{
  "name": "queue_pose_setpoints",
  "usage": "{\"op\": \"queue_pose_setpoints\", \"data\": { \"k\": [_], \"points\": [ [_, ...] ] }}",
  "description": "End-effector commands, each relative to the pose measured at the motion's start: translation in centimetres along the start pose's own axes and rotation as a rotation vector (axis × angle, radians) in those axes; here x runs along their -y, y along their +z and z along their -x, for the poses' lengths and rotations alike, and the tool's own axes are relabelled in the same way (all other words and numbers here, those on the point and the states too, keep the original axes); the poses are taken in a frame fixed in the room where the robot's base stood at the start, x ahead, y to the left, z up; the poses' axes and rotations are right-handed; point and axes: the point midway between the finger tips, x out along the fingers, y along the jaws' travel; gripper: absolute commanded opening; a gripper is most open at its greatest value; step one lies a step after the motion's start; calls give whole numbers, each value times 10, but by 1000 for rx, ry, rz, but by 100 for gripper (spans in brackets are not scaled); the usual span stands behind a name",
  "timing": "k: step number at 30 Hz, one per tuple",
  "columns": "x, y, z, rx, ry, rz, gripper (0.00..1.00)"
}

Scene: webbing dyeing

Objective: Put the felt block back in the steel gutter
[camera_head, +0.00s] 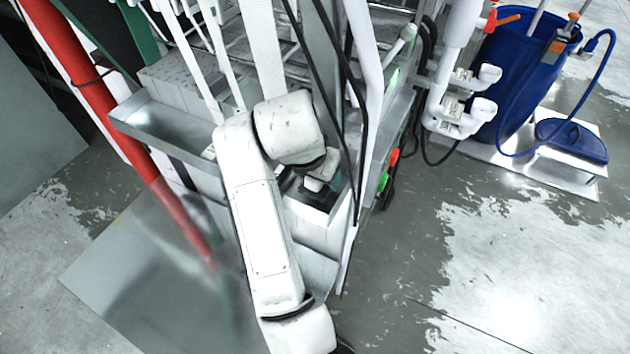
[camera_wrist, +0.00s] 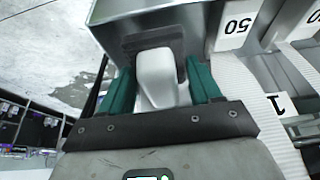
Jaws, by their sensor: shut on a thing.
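The steel gutter (camera_head: 165,152) runs across the front of the machine, with its middle hidden behind my arm. Its grey metal wall also shows in the wrist view (camera_wrist: 190,22). My gripper (camera_wrist: 158,82) has its green fingers on both sides of a white, rounded grip, shut on it. A dark grey pad, seemingly the felt part of the felt block (camera_wrist: 150,43), shows just beyond the grip, against or inside the gutter; I cannot tell whether it rests on the floor of the gutter. In the head view my gripper (camera_head: 322,184) is at the right end of the gutter, partly covered by my arm.
A red post (camera_head: 110,115) stands at left. Black cables hang close to my arm. A blue barrel (camera_head: 515,75) and white pipes stand at right. The front floor is free.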

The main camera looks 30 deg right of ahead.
Motion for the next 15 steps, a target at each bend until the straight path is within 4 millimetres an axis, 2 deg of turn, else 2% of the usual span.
{"op": "queue_pose_setpoints", "data": {
  "k": [4, 9, 15],
  "points": [
    [8, 4, -10, 2, 1, 2, 34],
    [6, 13, -30, 1, 2, 2, 34],
    [7, 14, -36, 0, -1, 0, 34]
  ]
}}
